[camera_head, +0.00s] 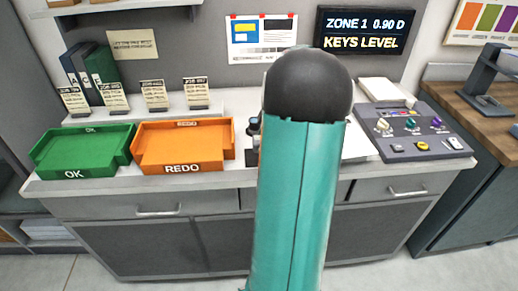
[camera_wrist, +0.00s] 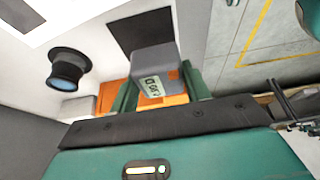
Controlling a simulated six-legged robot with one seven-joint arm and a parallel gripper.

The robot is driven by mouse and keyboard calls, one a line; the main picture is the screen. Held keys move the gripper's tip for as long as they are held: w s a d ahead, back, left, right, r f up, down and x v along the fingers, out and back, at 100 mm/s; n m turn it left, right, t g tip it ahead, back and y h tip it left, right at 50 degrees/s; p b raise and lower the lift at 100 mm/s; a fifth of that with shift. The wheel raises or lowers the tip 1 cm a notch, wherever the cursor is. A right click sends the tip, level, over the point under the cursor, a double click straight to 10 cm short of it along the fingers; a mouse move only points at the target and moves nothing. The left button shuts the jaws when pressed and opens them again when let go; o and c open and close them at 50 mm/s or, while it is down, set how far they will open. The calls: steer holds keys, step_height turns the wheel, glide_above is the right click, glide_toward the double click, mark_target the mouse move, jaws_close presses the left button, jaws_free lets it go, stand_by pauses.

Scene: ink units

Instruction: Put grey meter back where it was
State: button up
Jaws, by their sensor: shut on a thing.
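I cannot tell whether the meter touches that surface. In the head view my teal arm hides the gripper and the meter.
A black loupe (camera_wrist: 66,70) stands on the white surface. On the counter are a green OK tray (camera_head: 83,150), an orange REDO tray (camera_head: 184,147) and, right, a grey key console (camera_head: 417,130). A wall screen (camera_head: 364,33) reads "ZONE 1 0.90 D KEYS LEVEL". Small cards stand behind the trays.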

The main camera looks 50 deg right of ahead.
steer(key=shift+w+d+f, duration=0.2)
steer(key=shift+w+f, duration=0.65)
steer(key=shift+f, duration=0.15)
steer(key=shift+w+d+f, duration=0.1)
steer(key=shift+f, duration=1.5)
steer(key=shift+f, duration=0.15)
steer(key=o, duration=1)
steer(key=shift+o, duration=0.2)
